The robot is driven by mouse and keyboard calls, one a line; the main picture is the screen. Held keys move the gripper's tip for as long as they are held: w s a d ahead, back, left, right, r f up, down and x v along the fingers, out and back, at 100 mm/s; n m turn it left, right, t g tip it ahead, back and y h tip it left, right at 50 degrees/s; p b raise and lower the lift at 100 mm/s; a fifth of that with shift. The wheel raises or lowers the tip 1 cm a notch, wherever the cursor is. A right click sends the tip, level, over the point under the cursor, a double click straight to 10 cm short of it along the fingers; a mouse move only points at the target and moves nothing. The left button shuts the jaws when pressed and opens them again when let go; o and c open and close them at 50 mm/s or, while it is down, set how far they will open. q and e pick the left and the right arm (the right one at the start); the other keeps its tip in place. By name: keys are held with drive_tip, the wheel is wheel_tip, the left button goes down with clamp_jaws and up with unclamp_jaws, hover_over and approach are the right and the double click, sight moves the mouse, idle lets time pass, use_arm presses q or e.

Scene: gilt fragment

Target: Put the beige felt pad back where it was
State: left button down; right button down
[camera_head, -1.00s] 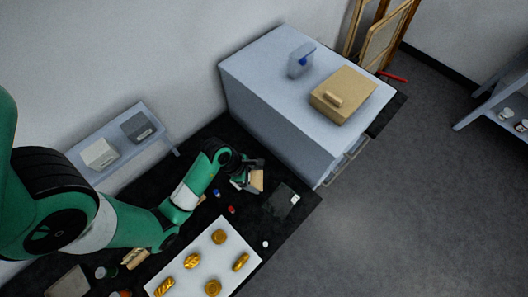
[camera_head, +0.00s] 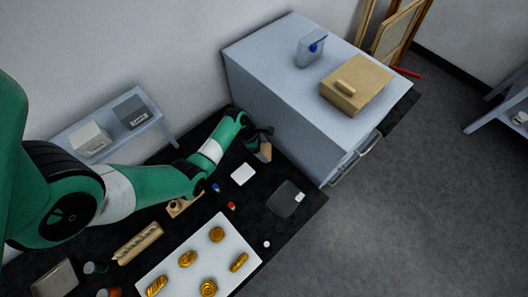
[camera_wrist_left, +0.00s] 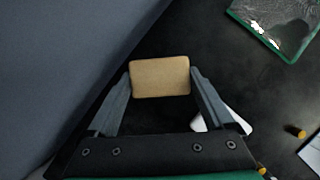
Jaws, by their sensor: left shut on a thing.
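The beige felt pad (camera_head: 265,152) is a small tan block. My left gripper (camera_head: 262,143) is shut on it and holds it over the black table, close to the side of the pale blue-grey cabinet. In the left wrist view the pad (camera_wrist_left: 160,77) sits between the two fingertips of my left gripper (camera_wrist_left: 160,84), with dark tabletop beyond it. How high it is above the table I cannot tell. My right gripper is in neither view.
The cabinet (camera_head: 262,80) carries a tan box (camera_head: 357,84) and a blue-and-grey item (camera_head: 310,49). A white square (camera_head: 244,174) and a dark flat case (camera_head: 286,199) lie on the table. A white board (camera_head: 222,266) holds several gold pieces. Black tabletop lies between them.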

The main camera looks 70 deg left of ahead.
use_arm(q)
drive_tip(key=shift+f, duration=0.75)
drive_tip(key=shift+f, duration=0.15)
unclamp_jaws()
drive_tip(key=shift+r, duration=0.3)
drive_tip(key=p+v, duration=0.4)
drive_tip(key=v, duration=0.7)
drive_tip(key=shift+s+r, duration=0.25)
drive_tip(key=shift+r, duration=0.1)
